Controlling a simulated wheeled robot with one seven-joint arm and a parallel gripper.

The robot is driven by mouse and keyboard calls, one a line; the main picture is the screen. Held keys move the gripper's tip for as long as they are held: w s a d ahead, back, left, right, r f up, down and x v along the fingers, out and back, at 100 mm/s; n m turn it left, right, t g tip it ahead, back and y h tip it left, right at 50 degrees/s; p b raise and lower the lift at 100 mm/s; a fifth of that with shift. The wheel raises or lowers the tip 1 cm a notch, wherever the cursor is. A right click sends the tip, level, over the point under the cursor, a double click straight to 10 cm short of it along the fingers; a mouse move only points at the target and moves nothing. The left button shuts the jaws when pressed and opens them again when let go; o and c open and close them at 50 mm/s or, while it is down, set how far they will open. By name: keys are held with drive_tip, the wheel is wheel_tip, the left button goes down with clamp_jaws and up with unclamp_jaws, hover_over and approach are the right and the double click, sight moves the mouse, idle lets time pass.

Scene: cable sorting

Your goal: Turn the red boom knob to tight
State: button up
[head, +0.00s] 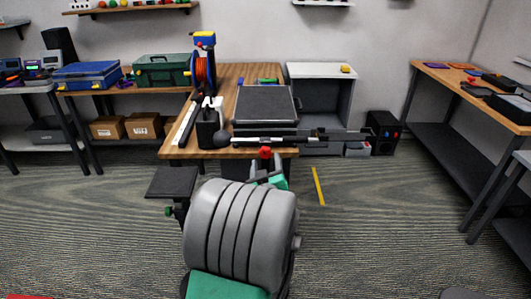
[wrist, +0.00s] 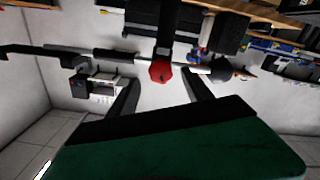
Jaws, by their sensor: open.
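The red boom knob (head: 265,152) sits on the underside of a black and silver boom (head: 300,138) at the front edge of the wooden table. In the wrist view the red knob (wrist: 161,71) is faceted and lies ahead of my gripper, between the lines of its two fingers. My gripper (wrist: 160,85) is open and empty, its dark fingers spread to either side. In the head view my gripper (head: 266,172) is just below the knob, partly hidden by my own arm. I see no contact with the knob.
The boom reaches right past the table edge. The floor to the right is mostly clear.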

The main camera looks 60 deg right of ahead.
sight(266, 155)
drive_tip(key=p+x, duration=0.1)
drive_tip(key=x, duration=0.4)
drive_tip(key=shift+w+d, duration=0.15)
drive_tip(key=shift+d, duration=0.1)
clamp_jaws()
